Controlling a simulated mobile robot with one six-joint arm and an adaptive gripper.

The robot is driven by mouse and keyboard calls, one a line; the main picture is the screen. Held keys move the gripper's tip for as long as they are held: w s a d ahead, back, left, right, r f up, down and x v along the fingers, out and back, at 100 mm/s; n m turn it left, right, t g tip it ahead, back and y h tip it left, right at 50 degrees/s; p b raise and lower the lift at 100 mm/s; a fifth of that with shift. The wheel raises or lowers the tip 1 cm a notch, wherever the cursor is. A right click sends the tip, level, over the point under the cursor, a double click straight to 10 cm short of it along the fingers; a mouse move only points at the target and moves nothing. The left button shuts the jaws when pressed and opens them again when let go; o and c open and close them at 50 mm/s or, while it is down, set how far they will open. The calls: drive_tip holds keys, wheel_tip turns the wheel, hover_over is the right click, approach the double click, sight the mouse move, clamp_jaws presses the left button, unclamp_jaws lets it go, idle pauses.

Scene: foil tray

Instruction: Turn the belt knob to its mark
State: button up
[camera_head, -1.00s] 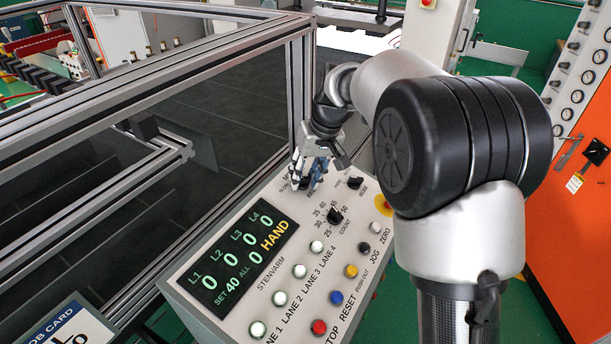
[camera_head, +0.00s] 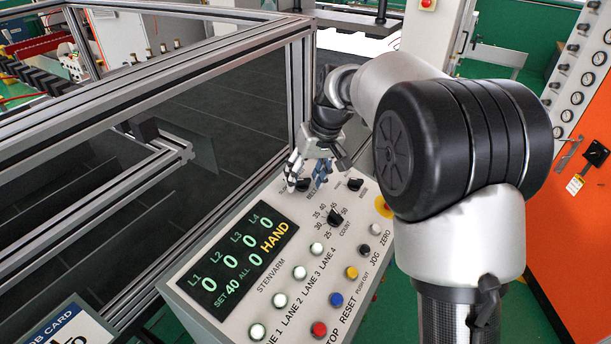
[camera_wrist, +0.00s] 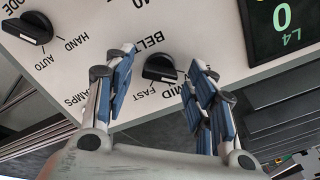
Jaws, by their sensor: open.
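The belt knob (camera_wrist: 160,68) is black with a raised grip bar and sits on the pale panel beside the word BELT. FAST and MID are printed near it. Part of its scale is hidden by a finger, and I cannot read where its pointer stands. In the head view the belt knob (camera_head: 303,185) shows near the panel's far edge, partly behind the fingers. My gripper (camera_wrist: 162,70) is open, with its blue-padded fingers on either side of the knob. It also shows in the head view (camera_head: 305,178). I see no clear contact.
The mode knob (camera_wrist: 28,28) is close by, pointing among HAND and AUTO. The count knob (camera_head: 335,217), the display (camera_head: 240,255) reading HAND and several buttons are nearer on the panel. An aluminium frame (camera_head: 300,90) stands just behind the gripper.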

drive_tip(key=v, duration=1.2)
